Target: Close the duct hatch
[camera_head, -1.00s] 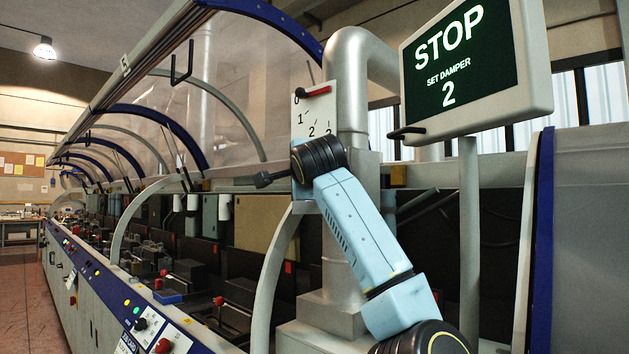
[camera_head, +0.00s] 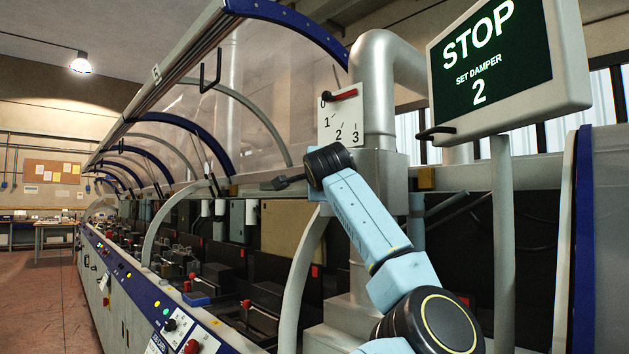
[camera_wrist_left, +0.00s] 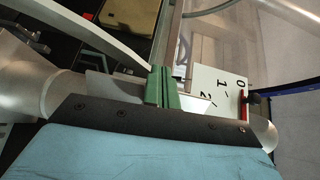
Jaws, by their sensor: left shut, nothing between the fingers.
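A silver duct (camera_head: 380,85) bends down behind a white dial plate (camera_head: 341,118) marked 0 to 3. A red lever (camera_head: 345,95) lies nearly level across the plate's top, beside the 0. I cannot tell which part is the duct hatch. My left gripper (camera_head: 270,185) is left of and below the plate, small and dark in the head view. In the left wrist view its green fingers (camera_wrist_left: 161,87) are shut together and empty. The dial plate (camera_wrist_left: 215,86) shows beyond them there, apart from the fingers. My right gripper is in neither view.
A screen (camera_head: 490,60) reading STOP, SET DAMPER 2 hangs at the upper right. A clear curved hood (camera_head: 255,90) with black handles stands raised along the machine. A blue control panel (camera_head: 150,285) runs along its front. The floor (camera_head: 45,300) at left is clear.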

